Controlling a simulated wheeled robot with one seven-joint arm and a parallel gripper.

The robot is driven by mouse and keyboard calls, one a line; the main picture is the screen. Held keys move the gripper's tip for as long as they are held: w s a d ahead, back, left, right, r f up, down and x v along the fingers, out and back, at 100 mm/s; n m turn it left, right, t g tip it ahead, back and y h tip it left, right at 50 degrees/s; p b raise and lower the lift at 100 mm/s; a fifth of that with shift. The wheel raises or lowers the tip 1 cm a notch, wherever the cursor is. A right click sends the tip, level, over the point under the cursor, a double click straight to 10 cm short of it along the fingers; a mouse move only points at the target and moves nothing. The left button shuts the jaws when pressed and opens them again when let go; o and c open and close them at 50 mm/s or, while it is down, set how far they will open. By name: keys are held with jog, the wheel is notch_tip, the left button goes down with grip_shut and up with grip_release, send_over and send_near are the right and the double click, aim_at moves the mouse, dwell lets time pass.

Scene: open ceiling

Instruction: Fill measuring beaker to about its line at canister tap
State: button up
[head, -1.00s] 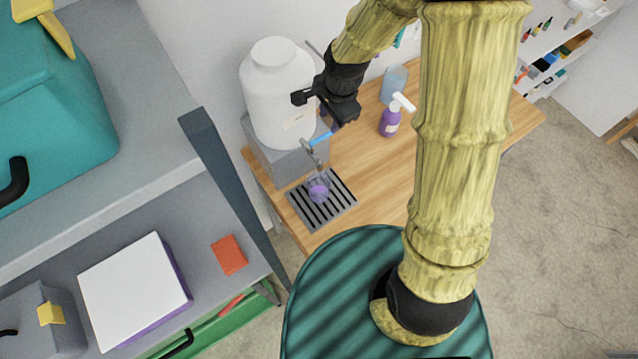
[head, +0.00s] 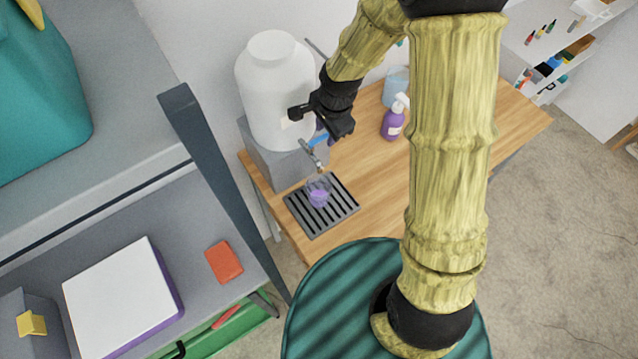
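The white canister (head: 272,95) stands on a grey block (head: 272,160) at the left end of the wooden table. Its metal tap (head: 315,158) with a blue lever (head: 320,139) points toward the drip tray (head: 337,218). The clear measuring beaker (head: 318,192) stands on the slatted tray below the tap, with purple liquid in its lower part. Its line is too small to make out. My gripper (head: 318,118) is beside the canister's front, above the tap lever. Its fingers look spread, and I see nothing held between them.
A purple pump bottle (head: 393,120) and a bluish clear container (head: 396,84) stand farther back on the table (head: 420,150). A dark post (head: 215,175) and grey shelf unit (head: 200,220) with an orange block (head: 223,262) are at left.

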grip_shut()
jog(key=shift+s+d+m+b, duration=0.2)
jog(key=shift+s+m+b, duration=0.25)
jog(key=shift+m+b, duration=0.5)
jog(key=shift+w, duration=0.1)
dwell(6.5)
